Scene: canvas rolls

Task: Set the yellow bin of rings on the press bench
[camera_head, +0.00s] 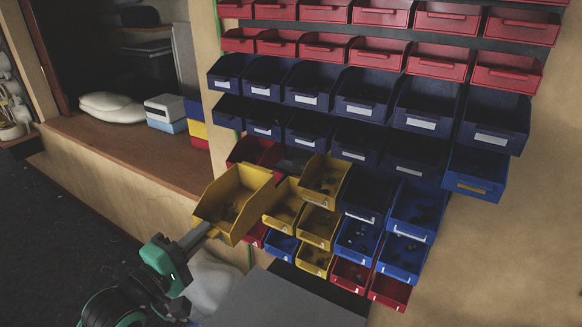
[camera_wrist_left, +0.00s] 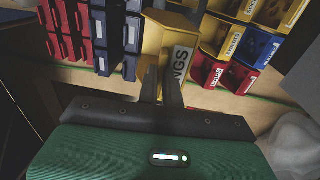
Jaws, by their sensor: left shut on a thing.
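The yellow bin of rings (camera_head: 236,203) is in my left gripper (camera_head: 200,233), in front of the lower left of the bin rack. It is tilted in the head view, with small dark things inside. In the left wrist view the fingers (camera_wrist_left: 161,88) are shut on the front wall of the yellow bin (camera_wrist_left: 165,35), whose white label ends in "NGS". My right gripper is not in view. I cannot make out which surface is the press bench.
The wall rack holds rows of red bins (camera_head: 440,62), dark blue bins (camera_head: 370,98) and smaller yellow bins (camera_head: 318,228), close beside the held bin. A brown wooden shelf (camera_head: 120,150) at left carries a white sack (camera_head: 110,107) and boxes. A grey surface (camera_head: 275,303) lies below.

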